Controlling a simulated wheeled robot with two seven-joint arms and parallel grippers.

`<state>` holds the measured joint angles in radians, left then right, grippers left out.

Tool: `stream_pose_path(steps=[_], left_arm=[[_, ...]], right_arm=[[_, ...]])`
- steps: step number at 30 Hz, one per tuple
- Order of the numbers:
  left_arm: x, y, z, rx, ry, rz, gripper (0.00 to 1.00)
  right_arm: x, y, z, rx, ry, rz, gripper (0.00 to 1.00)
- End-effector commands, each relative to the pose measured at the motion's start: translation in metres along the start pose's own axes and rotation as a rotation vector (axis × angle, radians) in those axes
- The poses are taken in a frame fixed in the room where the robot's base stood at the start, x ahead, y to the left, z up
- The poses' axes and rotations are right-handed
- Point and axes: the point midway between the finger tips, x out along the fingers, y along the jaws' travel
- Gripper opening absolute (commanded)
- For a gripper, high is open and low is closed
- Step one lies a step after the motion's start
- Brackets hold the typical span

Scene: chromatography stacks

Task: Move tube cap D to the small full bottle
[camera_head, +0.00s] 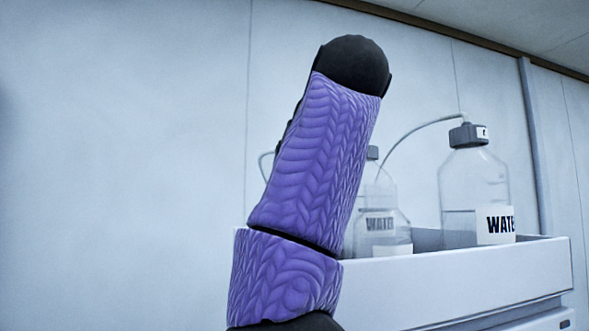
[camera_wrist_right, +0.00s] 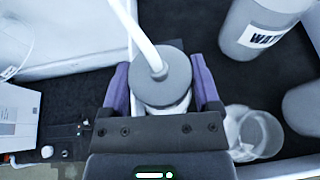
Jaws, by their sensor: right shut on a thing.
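In the right wrist view, my right gripper (camera_wrist_right: 162,88) is shut on a grey round cap (camera_wrist_right: 160,78), with a purple finger on each side. A white tube (camera_wrist_right: 138,35) runs up out of the cap's top. Something pale shows just under the cap; I cannot tell whether it is a bottle neck. The cap's letter is not visible here. A clear round vessel (camera_wrist_right: 255,133) stands to the lower right, apart from the cap. I cannot tell which bottle is the small full one. My left gripper is in neither view.
In the head view, a large bottle (camera_head: 460,190) with a grey cap (camera_head: 468,135) and tube stands in a white tray (camera_head: 470,282). Another labelled bottle (camera_head: 378,205) is partly hidden by my purple arm. A labelled bottle (camera_wrist_right: 262,28) stands at the wrist view's upper right.

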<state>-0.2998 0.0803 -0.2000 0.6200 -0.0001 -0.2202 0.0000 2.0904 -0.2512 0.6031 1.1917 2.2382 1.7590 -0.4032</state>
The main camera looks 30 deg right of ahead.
Motion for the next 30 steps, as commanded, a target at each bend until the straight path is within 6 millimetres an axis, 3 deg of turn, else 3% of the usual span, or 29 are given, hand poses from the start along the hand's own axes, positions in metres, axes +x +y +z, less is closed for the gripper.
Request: stream_pose_path(steps=[5,27,28,30], left_arm=[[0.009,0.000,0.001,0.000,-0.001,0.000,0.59],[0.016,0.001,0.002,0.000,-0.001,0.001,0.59],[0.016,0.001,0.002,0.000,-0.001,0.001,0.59],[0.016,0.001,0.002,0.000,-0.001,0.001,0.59]], right_arm=[[0.005,0.000,-0.009,0.000,0.000,0.000,0.19],[0.007,0.000,-0.017,0.000,0.000,0.001,0.19],[0.007,0.000,-0.017,0.000,0.000,0.001,0.84],[0.007,0.000,-0.017,0.000,0.000,0.001,0.99]])
